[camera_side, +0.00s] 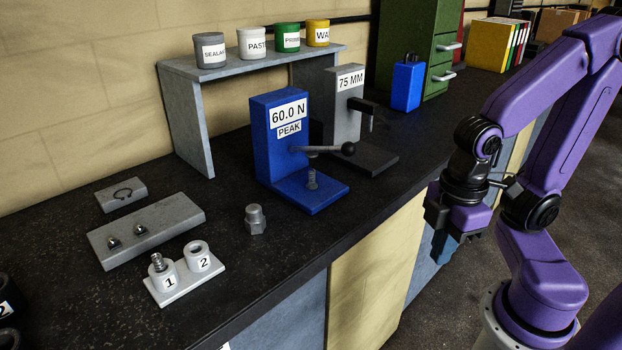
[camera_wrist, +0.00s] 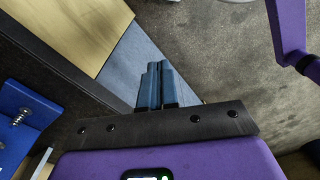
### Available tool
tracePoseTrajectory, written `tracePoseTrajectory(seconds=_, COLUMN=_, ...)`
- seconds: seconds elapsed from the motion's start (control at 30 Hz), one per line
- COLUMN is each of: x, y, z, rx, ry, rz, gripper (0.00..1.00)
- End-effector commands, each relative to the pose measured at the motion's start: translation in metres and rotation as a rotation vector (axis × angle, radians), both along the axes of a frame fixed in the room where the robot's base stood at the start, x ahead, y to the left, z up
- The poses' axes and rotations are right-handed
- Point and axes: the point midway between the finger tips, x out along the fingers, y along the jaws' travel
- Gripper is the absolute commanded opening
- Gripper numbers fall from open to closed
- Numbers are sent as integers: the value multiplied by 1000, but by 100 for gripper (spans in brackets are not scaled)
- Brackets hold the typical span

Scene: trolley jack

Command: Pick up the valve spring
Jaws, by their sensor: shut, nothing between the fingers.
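A small grey coil (camera_side: 158,262), which looks like the valve spring, stands up out of the cup marked 1 (camera_side: 168,281) on a pale two-cup block (camera_side: 190,284). Its lower part is hidden in the cup. The cup marked 2 (camera_side: 199,257) has no spring sticking out. My gripper (camera_side: 470,237) is out beyond the bench's front edge, far to the right of the coil. Its blue fingers (camera_wrist: 158,84) are together and empty in the wrist view. The coil cannot be made out in the wrist view.
A blue 60.0 N tester (camera_side: 275,140) with a lever and a grey 75 MM stand (camera_side: 345,112) stand between my gripper and the cups. A hex-based grey part (camera_side: 255,220), a grey block with two studs (camera_side: 145,230) and a shelf of tubs (camera_side: 250,64) are nearby.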

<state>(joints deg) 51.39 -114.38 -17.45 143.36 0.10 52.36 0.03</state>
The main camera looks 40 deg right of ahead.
Motion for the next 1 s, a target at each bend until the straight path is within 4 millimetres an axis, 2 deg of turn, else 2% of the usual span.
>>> tracePoseTrajectory(seconds=0.03, x=0, y=0, z=0, rx=0, ry=0, rz=0, gripper=13)
tracePoseTrajectory(seconds=0.13, x=0, y=0, z=0, rx=0, ry=0, rz=0, gripper=46)
tracePoseTrajectory(seconds=0.17, x=0, y=0, z=0, rx=0, ry=0, rz=0, gripper=50)
tracePoseTrajectory(seconds=0.43, x=1, y=0, z=0, rx=-3, ry=-2, rz=3, gripper=50)
tracePoseTrajectory(seconds=0.57, x=15, y=-4, z=-4, rx=-68, ry=-29, rz=53, gripper=50)
tracePoseTrajectory(seconds=0.67, x=42, y=-11, z=-10, rx=-191, ry=-75, rz=153, gripper=50)
tracePoseTrajectory(seconds=0.83, x=106, y=-24, z=-15, rx=-482, ry=-157, rz=400, gripper=50)
tracePoseTrajectory(seconds=1.0, x=171, y=-25, z=-11, rx=-776, ry=-203, rz=661, gripper=50)
